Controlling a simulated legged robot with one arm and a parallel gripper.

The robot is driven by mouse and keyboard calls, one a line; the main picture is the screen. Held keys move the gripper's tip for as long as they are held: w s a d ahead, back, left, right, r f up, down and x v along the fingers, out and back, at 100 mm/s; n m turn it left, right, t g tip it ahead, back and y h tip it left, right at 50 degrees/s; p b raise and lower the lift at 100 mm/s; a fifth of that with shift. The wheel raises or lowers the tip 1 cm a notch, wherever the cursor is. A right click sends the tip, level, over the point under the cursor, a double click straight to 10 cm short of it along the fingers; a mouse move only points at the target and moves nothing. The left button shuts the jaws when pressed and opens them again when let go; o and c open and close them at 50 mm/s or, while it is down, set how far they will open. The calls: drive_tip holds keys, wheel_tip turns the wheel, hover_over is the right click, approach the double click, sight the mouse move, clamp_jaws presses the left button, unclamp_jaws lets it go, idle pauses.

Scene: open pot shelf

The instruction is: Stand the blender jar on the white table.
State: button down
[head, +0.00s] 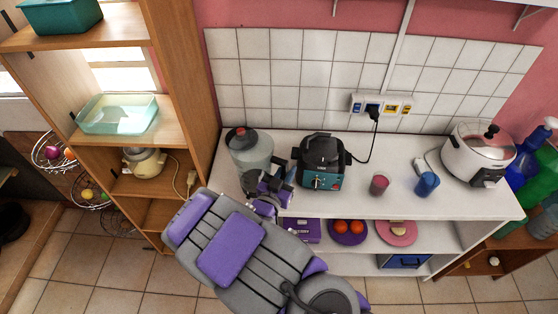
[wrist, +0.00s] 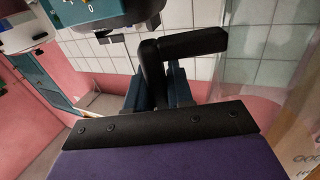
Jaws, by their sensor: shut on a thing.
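The blender jar (head: 252,152) is clear with a dark lid and looks upright at the left end of the white table (head: 385,200). My gripper (head: 268,185) is at the jar's lower right side, in front of it. In the wrist view, my gripper (wrist: 160,90) is shut on the jar's black handle (wrist: 190,44), and the clear jar wall (wrist: 250,75) shows to the right. The jar's lower part is partly hidden by my gripper, so I cannot tell whether its bottom touches the table.
A black and teal appliance (head: 322,165) stands close right of the jar. A red cup (head: 379,185), a blue cup (head: 427,184) and a white cooker (head: 477,155) stand further right. A wooden shelf (head: 180,90) rises at left.

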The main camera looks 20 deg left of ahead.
drive_tip(key=w+a+f+b, duration=0.2)
drive_tip(key=w+a+f, duration=0.2)
drive_tip(key=w, duration=0.4)
drive_tip(key=shift+w+f, duration=0.25)
drive_tip(key=shift+w, duration=0.05)
drive_tip(key=c, duration=1)
unclamp_jaws()
drive_tip(key=shift+d, duration=0.1)
drive_tip(key=shift+s, duration=0.15)
drive_tip(key=s+a+p, duration=0.2)
drive_tip(key=s, duration=0.9)
drive_tip(key=shift+s, duration=0.35)
